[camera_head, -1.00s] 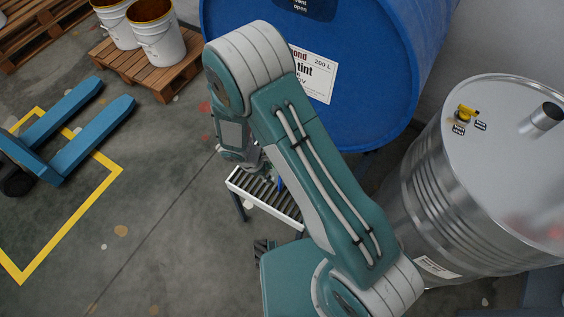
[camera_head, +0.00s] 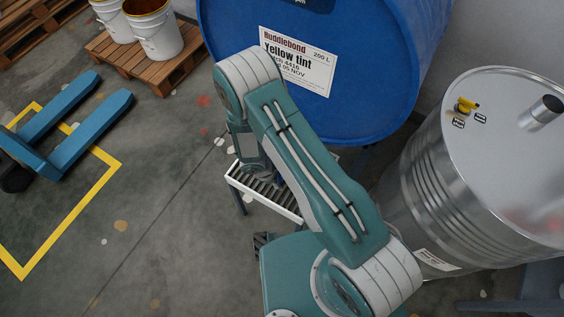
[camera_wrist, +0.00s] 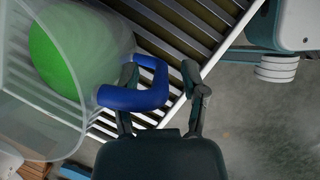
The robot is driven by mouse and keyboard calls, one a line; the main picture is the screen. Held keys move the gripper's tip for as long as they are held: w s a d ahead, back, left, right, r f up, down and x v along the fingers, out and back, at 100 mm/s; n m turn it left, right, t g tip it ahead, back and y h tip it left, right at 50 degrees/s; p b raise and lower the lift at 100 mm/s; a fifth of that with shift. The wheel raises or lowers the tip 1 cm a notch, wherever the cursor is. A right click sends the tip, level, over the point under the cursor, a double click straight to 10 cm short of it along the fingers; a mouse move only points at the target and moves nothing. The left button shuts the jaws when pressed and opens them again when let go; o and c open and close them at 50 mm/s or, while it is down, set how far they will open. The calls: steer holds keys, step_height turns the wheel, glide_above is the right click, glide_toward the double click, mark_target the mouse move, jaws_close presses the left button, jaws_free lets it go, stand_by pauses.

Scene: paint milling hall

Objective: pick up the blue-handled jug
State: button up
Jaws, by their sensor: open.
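The jug (camera_wrist: 104,42) is a translucent tub with green inside and a blue handle (camera_wrist: 150,94). In the wrist view it fills the upper left, with its handle toward the middle. It rests on a slatted rack with a white frame (camera_wrist: 215,62). My gripper (camera_wrist: 160,80) is open, one finger on each side of the blue handle's near part; I cannot tell whether either finger touches it. In the head view my arm hides the jug and the gripper, and only part of the rack (camera_head: 284,207) shows.
A large blue drum (camera_head: 372,70) labelled Yellow tint lies just behind the rack. A steel drum (camera_head: 425,190) stands to the right. A blue pallet jack (camera_head: 90,123) and white buckets (camera_head: 156,36) on a wooden pallet (camera_head: 128,55) are at left. The floor between is clear.

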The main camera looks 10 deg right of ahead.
jaws_close()
stand_by(0.3)
